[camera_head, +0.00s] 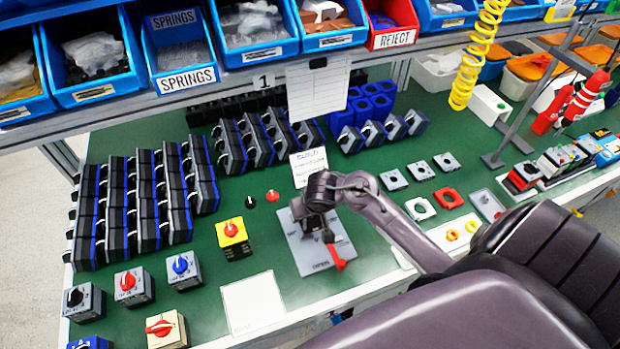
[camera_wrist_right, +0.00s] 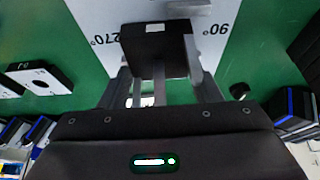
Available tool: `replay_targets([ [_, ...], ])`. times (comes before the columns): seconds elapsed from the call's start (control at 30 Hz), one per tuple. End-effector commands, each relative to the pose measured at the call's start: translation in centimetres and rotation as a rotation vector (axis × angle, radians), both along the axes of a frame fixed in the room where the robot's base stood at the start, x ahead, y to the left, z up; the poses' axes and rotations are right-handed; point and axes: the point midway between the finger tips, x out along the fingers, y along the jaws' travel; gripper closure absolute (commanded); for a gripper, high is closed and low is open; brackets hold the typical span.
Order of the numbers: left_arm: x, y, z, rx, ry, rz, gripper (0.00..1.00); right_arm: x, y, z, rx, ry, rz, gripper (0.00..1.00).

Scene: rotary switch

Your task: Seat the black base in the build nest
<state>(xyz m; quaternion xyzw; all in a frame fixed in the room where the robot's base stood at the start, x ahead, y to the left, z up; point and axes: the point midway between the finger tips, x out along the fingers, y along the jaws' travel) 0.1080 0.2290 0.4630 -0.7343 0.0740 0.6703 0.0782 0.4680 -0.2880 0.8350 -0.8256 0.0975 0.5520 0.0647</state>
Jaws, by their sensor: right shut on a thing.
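My right gripper (camera_head: 318,210) comes in from the right and is over the upper part of the grey build plate (camera_head: 310,258). In the right wrist view the gripper (camera_wrist_right: 158,60) is shut on the black base (camera_wrist_right: 152,42), a dark block between its two fingers. The light plate (camera_wrist_right: 104,12) with printed "90°" and "270°" marks lies beyond the block. The nest itself is hidden by the block and the gripper, so I cannot tell whether the base touches it. A red lever (camera_head: 336,258) shows at the plate's lower right. My left gripper is not in view.
Rows of black-and-blue switch bodies (camera_head: 140,205) stand at left. A yellow switch with a red knob (camera_head: 232,238) stands beside the plate. A white sheet (camera_head: 252,302) lies in front. Blue bins (camera_head: 90,55) line the back.

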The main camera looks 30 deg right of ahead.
Motion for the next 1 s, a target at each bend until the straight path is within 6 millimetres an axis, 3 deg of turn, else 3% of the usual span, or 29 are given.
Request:
replay_targets([
  [0.27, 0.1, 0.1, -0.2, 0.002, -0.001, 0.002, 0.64, 0.0, 0.0, -0.3, 0.001, 0.0, 0.001, 0.67],
  [0.3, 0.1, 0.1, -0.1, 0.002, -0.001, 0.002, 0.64, 0.0, 0.0, -0.2, 0.001, 0.0, 0.001, 0.37],
  [0.43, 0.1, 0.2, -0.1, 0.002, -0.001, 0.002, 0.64, 0.0, 0.0, -0.2, 0.001, 0.0, 0.001, 0.21],
  [0.77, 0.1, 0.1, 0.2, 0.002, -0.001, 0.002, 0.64, 0.1, 0.0, 0.2, 0.0, -0.002, 0.0, 0.21],
  [1.0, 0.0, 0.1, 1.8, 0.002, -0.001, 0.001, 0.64, -1.3, 0.5, 4.0, 0.008, -0.004, -0.002, 0.21],
])
